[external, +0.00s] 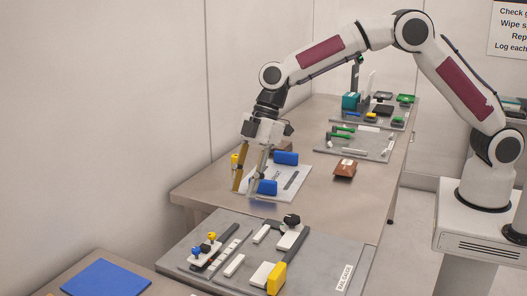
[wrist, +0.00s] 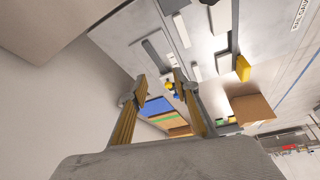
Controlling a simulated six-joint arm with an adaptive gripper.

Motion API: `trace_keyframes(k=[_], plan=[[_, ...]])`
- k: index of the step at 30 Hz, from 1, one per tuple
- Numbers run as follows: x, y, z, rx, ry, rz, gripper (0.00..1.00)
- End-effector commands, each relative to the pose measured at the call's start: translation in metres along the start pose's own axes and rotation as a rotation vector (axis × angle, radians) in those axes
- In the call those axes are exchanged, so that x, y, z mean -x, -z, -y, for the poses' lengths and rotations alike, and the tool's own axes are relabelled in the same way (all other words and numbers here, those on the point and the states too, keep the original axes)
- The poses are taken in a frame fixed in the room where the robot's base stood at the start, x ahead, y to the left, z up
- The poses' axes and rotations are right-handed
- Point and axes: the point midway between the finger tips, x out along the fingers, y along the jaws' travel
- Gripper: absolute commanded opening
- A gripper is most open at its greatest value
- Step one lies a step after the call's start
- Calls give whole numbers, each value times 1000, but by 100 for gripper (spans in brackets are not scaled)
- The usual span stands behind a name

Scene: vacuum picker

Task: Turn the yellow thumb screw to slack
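A small yellow knob (external: 211,236), which looks like the thumb screw, stands on a white block on the near grey board, beside a blue knob (external: 195,250). In the wrist view a small yellow knob (wrist: 169,85) shows between the fingers, beyond their tips, close to a blue one. My gripper (external: 246,190) is open, with gold-sided fingers pointing down over the white panel farther back, apart from the near board. Its two fingers also show in the wrist view (wrist: 160,82), with nothing held between them. Whether the screw is tight or slack cannot be told.
A white panel with blue blocks (external: 286,158) lies around my gripper. A black knob (external: 291,220) and a yellow block (external: 277,278) stand on the near board (external: 325,248). A brown block (external: 345,169) sits to the right. A blue mat (external: 105,277) lies at the front left.

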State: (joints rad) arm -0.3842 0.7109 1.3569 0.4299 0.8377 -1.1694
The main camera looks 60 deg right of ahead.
Motion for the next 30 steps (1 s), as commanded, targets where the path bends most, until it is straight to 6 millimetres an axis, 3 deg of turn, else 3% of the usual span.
trace_keyframes(k=[18, 30], plan=[[-49, 50, 22, -235, -212, -152, 30], [-63, 71, 42, -433, -388, -303, 30]])
